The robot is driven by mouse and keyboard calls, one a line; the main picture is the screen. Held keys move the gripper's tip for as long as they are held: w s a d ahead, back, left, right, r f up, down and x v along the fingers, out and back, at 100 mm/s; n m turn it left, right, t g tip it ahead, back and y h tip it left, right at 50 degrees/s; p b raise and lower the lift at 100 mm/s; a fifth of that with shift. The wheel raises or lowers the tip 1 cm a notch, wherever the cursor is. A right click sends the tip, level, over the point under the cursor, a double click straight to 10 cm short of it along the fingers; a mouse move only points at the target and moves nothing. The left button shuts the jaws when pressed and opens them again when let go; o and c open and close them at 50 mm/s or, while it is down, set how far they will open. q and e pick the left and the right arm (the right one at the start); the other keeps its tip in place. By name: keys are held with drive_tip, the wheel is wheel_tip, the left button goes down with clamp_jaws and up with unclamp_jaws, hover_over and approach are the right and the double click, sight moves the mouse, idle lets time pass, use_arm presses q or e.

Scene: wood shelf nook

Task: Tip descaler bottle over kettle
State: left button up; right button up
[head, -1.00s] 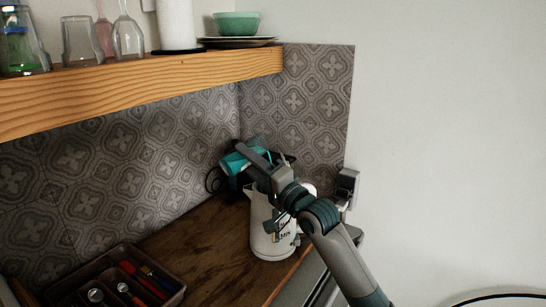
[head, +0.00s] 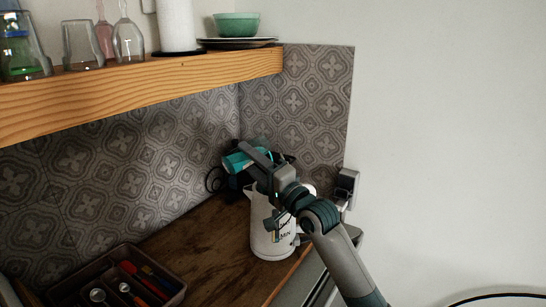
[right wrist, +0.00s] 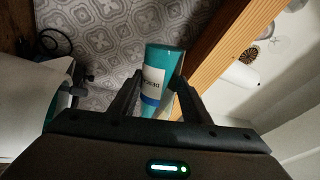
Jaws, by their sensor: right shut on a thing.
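The descaler bottle is teal with a white label; in the head view its teal body (head: 236,162) lies tilted, nearly sideways, above the kettle. My right gripper (head: 252,160) is shut on it. In the right wrist view the bottle (right wrist: 158,80) sits between the two fingers of the right gripper (right wrist: 158,92). The white kettle (head: 266,236) stands upright on the wooden counter, below the gripper; its upper part is partly hidden by my right arm. I cannot see whether anything pours. My left gripper is not in view.
A cutlery tray (head: 118,275) with several utensils stands at the counter's front left. A wooden shelf (head: 150,90) with glasses, a paper roll and a green bowl (head: 237,24) overhangs the counter. A dark appliance with a cord is behind the kettle. A wall socket (head: 347,184) is at right.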

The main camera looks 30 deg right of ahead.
drive_tip(key=shift+d+r+m+p, duration=0.25)
drive_tip(key=shift+d+m+p, duration=0.05)
drive_tip(key=shift+m+p, duration=0.15)
idle(0.6)
drive_tip(key=n+b, duration=0.1)
drive_tip(key=a+f+n+b, duration=0.1)
drive_tip(key=b, duration=0.1)
drive_tip(key=shift+s+f, duration=0.15)
drive_tip(key=shift+f, duration=0.1)
drive_tip(key=shift+f+n+y, duration=0.3)
drive_tip(key=shift+n+y, duration=0.2)
drive_tip(key=shift+n, duration=0.55)
drive_tip(key=shift+a+r, duration=0.1)
